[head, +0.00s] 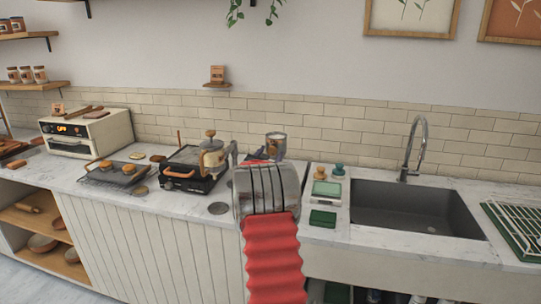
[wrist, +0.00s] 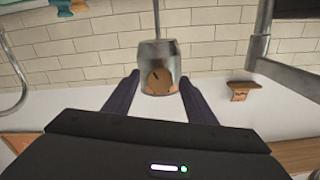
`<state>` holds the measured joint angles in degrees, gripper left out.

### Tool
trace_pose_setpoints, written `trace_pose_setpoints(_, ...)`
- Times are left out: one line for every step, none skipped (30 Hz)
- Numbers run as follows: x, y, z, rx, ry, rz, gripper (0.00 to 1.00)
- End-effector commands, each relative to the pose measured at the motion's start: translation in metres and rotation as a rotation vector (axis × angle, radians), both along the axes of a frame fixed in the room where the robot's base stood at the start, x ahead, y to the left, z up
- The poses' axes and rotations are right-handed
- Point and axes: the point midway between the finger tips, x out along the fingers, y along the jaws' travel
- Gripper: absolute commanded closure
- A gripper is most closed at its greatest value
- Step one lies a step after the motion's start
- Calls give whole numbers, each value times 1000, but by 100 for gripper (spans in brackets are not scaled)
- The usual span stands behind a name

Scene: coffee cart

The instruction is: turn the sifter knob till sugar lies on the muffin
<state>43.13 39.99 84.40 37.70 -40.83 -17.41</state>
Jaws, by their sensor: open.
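The sifter (head: 276,147) is a silver metal cylinder with a brown knob, just beyond my arm in the head view. In the wrist view the sifter (wrist: 150,51) faces me, and its round brown knob (wrist: 159,78) shows between my two dark fingertips. My gripper (wrist: 159,80) is open and lined up with the knob. I cannot tell whether the fingers touch the sifter. In the head view my arm hides most of the gripper and the counter below the sifter. I cannot make out the muffin or any sugar.
A black hotplate (head: 190,178) with a pot (head: 212,158) stands left of my arm. A rack with rolls and an oven (head: 88,132) are further left. Scales (head: 327,192) and a sink (head: 420,208) are to the right. A grey bar (wrist: 262,45) is at right in the wrist view.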

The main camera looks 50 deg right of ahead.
Motion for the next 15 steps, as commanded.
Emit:
trace_pose_setpoints(0,-1,0,0,0,0,49)
trace_pose_setpoints(0,-1,0,0,0,0,49)
trace_pose_setpoints(0,-1,0,0,0,0,49)
trace_pose_setpoints(0,-1,0,0,0,0,49)
trace_pose_setpoints(0,-1,0,0,0,0,49)
trace_pose_setpoints(0,-1,0,0,0,0,49)
trace_pose_setpoints(0,-1,0,0,0,0,49)
trace_pose_setpoints(0,-1,0,0,0,0,49)
trace_pose_setpoints(0,-1,0,0,0,0,51)
trace_pose_setpoints(0,-1,0,0,0,0,53)
trace_pose_setpoints(0,-1,0,0,0,0,55)
trace_pose_setpoints(0,-1,0,0,0,0,58)
trace_pose_setpoints(0,-1,0,0,0,0,60)
trace_pose_setpoints(0,-1,0,0,0,0,62)
trace_pose_setpoints(0,-1,0,0,0,0,65)
